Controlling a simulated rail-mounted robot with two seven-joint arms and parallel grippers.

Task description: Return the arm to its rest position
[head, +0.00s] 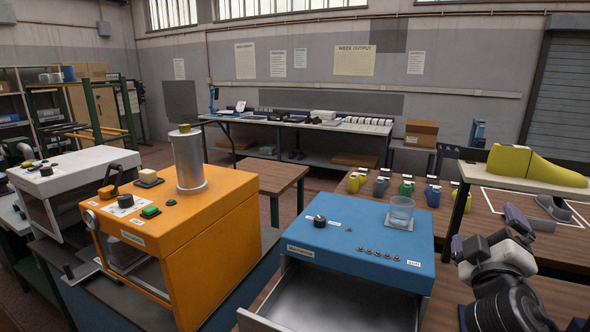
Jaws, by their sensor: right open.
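My right arm comes in at the lower right, and its gripper (488,235) is open with nothing between its fingers. It is to the right of the blue machine (350,240), in front of the wooden table (475,232). A yellow shoe last (532,167) lies on a raised shelf (480,178) above and behind the gripper. A grey shoe-shaped piece (553,208) lies on the table to the right of the gripper. My left gripper is not in view.
Several small coloured lasts (406,188) stand on the wooden table.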

